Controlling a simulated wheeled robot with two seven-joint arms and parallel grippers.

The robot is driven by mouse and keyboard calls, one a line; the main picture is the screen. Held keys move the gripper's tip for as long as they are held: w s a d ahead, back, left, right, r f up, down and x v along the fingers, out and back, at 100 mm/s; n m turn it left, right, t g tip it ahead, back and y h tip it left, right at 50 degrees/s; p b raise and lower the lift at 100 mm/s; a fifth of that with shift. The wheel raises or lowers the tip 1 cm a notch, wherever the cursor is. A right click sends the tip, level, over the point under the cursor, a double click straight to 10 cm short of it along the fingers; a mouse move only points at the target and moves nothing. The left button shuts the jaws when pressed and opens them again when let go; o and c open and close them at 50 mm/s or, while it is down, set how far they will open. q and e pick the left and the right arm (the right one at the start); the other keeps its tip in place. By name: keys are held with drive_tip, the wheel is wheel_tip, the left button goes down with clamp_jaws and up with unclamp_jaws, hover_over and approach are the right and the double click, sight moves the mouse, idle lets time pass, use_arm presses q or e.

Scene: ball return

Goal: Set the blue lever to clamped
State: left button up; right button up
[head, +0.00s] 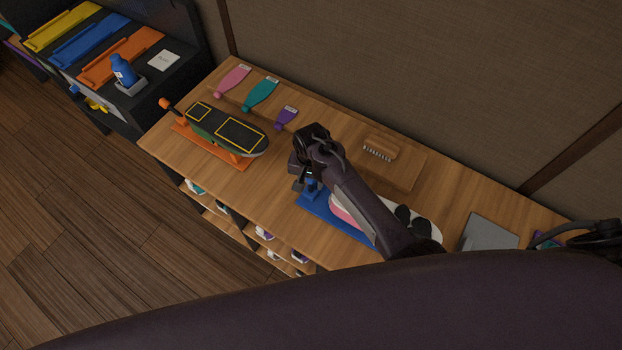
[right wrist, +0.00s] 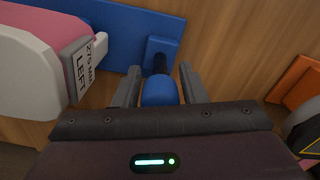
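The blue lever (head: 311,186) stands at the left end of a blue base plate (head: 313,203) on the wooden bench. In the right wrist view its round blue knob (right wrist: 160,91) sits between my two fingers, and a dark stem runs from it to a blue block (right wrist: 162,52) on the plate. My right gripper (head: 304,183) is at the lever. Its fingers (right wrist: 159,78) flank the knob closely and look shut on it. A pink and white shoe (head: 346,212) is on the plate, partly hidden by my right forearm. No fingers of my left gripper show.
A skateboard (head: 228,130) lies in an orange fixture with an orange lever (head: 165,103) to the left. A brush (head: 380,149) lies behind my arm, and a grey plate (head: 489,232) is at right. A dark shelf unit (head: 160,75) holds a blue bottle (head: 123,70).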

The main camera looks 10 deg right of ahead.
clamp_jaws()
drive_tip(key=shift+w+a+f+g+h+b, duration=0.25)
drive_tip(key=shift+w+a+g+h+b, duration=0.35)
drive_tip(key=shift+b, duration=0.45)
drive_tip(key=g+h+b, duration=0.1)
drive_tip(key=b, duration=0.2)
drive_tip(key=w+a+g+h+b, duration=0.1)
drive_tip(key=b, duration=0.2)
drive_tip(key=f+g+h+b, duration=0.1)
drive_tip(key=b, duration=0.2)
drive_tip(key=shift+w+a+f, duration=0.1)
drive_tip(key=shift+w+a, duration=0.05)
drive_tip(key=shift+w, duration=0.1)
drive_tip(key=shift+a+g+h+b, duration=0.1)
drive_tip(key=shift+g+h+b, duration=0.3)
drive_tip(key=shift+b, duration=0.35)
